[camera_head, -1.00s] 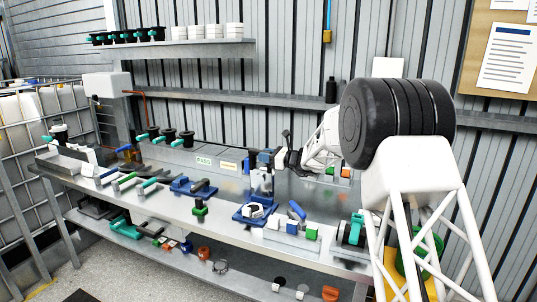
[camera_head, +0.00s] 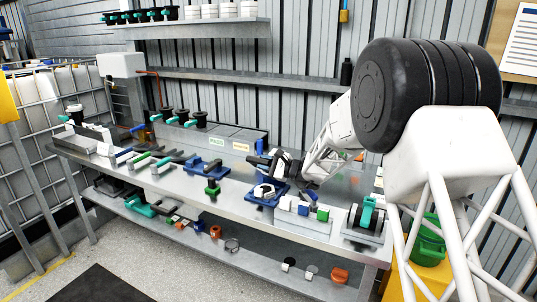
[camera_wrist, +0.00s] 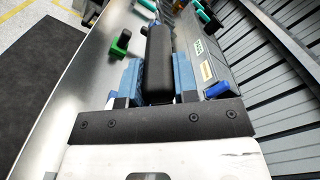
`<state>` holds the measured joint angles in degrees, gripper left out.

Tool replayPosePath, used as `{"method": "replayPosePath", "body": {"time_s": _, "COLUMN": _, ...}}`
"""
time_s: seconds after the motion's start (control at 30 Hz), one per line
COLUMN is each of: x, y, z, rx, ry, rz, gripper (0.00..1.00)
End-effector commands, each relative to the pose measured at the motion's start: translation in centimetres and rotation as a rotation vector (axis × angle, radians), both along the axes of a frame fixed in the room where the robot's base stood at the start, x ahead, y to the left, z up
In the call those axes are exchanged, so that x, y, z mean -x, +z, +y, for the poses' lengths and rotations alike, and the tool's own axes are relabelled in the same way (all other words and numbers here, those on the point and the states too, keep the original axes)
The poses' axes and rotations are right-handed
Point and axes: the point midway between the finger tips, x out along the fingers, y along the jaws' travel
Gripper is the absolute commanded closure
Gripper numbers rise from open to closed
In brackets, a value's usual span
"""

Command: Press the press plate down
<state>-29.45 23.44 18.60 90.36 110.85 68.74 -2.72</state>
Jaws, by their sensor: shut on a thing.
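The press fixture (camera_head: 256,200) stands on the bench as a blue base with a white round part (camera_head: 263,190). Blue parts (camera_wrist: 185,78) show on both sides of the bar. I cannot tell whether the bar belongs to the press.
A block with blue and green parts (camera_head: 303,209) and a teal-handled clamp (camera_head: 367,212) stand to the right. Signs (camera_head: 216,141) line a ledge behind. The bench front strip is mostly clear.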

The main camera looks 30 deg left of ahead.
Motion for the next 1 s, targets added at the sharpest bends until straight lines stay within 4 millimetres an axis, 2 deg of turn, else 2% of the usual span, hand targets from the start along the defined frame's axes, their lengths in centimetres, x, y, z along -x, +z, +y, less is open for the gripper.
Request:
{"method": "replayPosePath", "body": {"time_s": 0.17, "x": 1.2, "y": -1.4, "z": -0.1, "rx": 0.0, "ry": 0.0, "rz": -0.088, "gripper": 1.0}}
{"method": "replayPosePath", "body": {"time_s": 0.4, "x": 2.0, "y": -2.7, "z": -0.1, "rx": 0.001, "ry": -0.001, "rz": -0.085, "gripper": 1.0}}
{"method": "replayPosePath", "body": {"time_s": 0.9, "x": 2.2, "y": -3.2, "z": -0.1, "rx": 0.002, "ry": -0.001, "rz": -0.083, "gripper": 1.0}}
{"method": "replayPosePath", "body": {"time_s": 0.93, "x": 2.2, "y": -3.2, "z": -0.1, "rx": 0.003, "ry": -0.002, "rz": -0.083, "gripper": 0.66}}
{"method": "replayPosePath", "body": {"time_s": 1.0, "x": 2.2, "y": -3.2, "z": -0.1, "rx": 0.002, "ry": -0.001, "rz": -0.083, "gripper": 0.55}}
